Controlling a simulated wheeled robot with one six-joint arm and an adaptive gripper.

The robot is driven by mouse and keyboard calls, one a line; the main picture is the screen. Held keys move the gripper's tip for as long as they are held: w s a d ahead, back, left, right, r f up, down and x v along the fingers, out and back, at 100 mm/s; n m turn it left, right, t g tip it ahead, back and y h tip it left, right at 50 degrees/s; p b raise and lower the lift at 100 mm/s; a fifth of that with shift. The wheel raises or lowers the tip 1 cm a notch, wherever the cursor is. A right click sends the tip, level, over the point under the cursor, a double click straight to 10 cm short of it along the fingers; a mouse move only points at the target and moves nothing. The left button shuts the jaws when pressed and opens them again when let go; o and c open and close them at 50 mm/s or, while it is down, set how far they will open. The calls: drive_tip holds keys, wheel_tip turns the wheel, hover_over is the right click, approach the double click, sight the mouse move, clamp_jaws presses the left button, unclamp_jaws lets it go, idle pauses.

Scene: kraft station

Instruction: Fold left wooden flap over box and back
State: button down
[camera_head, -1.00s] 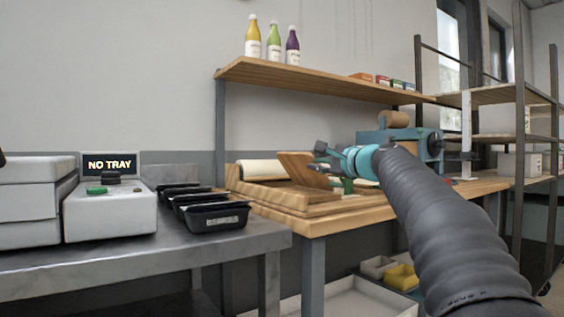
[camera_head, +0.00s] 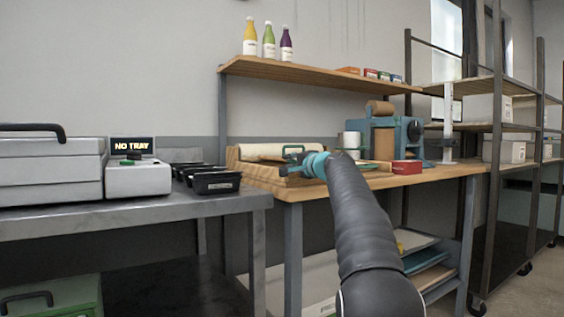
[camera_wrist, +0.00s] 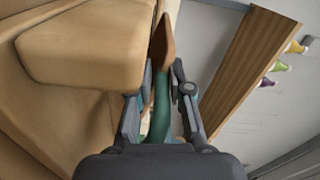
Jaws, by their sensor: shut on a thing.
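My gripper (camera_wrist: 164,78) has its fingers on both sides of a green curved handle (camera_wrist: 158,108), shut on it. A narrow wooden piece (camera_wrist: 164,38) rises just beyond the fingertips, seen nearly edge-on; I cannot tell whether it is the flap. A broad wooden board with rounded corners (camera_wrist: 85,48) lies to the left in the wrist view. In the head view, my gripper (camera_head: 296,158) is at the stepped wooden fixture (camera_head: 247,170) on the wooden workbench, and a green loop (camera_head: 293,149) shows there. No box can be made out.
A cream roll (camera_head: 262,151) lies behind the fixture. A blue machine (camera_head: 384,135) and red box (camera_head: 407,167) stand to its right. A wooden shelf (camera_head: 300,73) with bottles hangs above. Black trays (camera_head: 215,183) sit on the metal table at left.

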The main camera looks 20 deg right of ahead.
drive_tip(key=shift+s+d+r, duration=0.1)
drive_tip(key=shift+s+r, duration=0.05)
drive_tip(key=c, duration=1.2)
unclamp_jaws()
drive_tip(key=shift+s+d, duration=0.1)
drive_tip(key=shift+a, duration=0.2)
drive_tip(key=s, duration=0.4)
drive_tip(key=s+d, duration=0.1)
drive_tip(key=s, duration=0.2)
drive_tip(key=s+d, duration=0.1)
drive_tip(key=s, duration=0.3)
drive_tip(key=shift+s+d, duration=0.1)
drive_tip(key=shift+s, duration=0.2)
